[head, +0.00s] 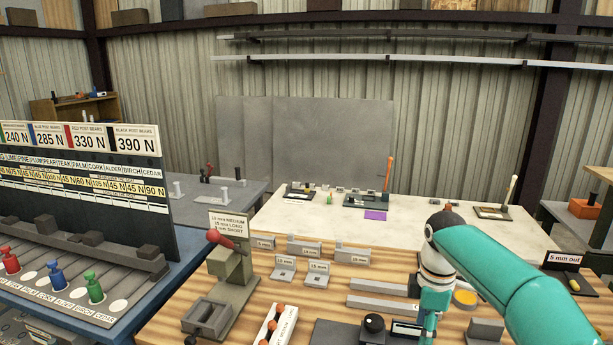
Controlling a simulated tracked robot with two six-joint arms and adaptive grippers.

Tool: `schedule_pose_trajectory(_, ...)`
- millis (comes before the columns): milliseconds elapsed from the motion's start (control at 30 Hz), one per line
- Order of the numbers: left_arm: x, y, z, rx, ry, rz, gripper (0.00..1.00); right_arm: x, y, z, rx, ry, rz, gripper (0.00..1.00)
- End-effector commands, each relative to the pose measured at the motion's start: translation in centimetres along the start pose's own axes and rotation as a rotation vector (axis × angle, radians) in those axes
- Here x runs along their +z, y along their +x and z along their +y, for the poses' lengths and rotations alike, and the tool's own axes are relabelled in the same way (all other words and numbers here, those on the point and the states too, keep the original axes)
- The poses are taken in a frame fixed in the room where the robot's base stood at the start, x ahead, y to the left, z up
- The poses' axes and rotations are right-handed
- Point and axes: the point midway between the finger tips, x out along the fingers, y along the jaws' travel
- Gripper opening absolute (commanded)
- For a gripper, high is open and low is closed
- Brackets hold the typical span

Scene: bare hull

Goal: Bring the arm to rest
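My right arm (520,278) is teal and comes in from the lower right. It bends at a dark and white joint (441,232) above the wooden bench, and its lower part (433,300) points down to the bottom edge of the picture. I see no fingers at its end, so the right gripper is out of view. My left arm and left gripper do not show. Whether either gripper holds anything cannot be seen.
The wooden bench (190,290) carries a grey-green press with a red knob (228,262), labelled grey blocks (319,273), a black knob (374,324) and a yellow disc (466,297). A pale table (300,220) stands behind. A labelled board (85,190) and coloured pegs (53,277) are left.

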Motion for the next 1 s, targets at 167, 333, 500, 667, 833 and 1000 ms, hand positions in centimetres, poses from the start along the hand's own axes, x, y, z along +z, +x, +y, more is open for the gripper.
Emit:
schedule_pose_trajectory(167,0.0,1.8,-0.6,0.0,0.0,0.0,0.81,1.3,4.8,-0.5,-0.068,0.015,-0.021,0.54)
schedule_pose_trajectory(333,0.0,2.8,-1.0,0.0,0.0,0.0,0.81,2.0,9.5,-2.5,-0.171,0.009,-0.042,0.54)
schedule_pose_trajectory(500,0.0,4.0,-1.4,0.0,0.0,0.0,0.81,2.1,15.8,-5.2,-0.273,0.003,-0.044,0.54)
schedule_pose_trajectory(667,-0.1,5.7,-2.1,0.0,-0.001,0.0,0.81,1.5,24.7,-9.7,-0.375,0.057,-0.02,0.54)
schedule_pose_trajectory(833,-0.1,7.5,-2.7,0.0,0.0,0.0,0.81,-0.2,34.9,-17.6,-0.464,0.246,0.031,0.54)
schedule_pose_trajectory(1000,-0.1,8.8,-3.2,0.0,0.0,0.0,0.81,-2.1,41.7,-26.9,-0.509,0.573,0.073,0.54)
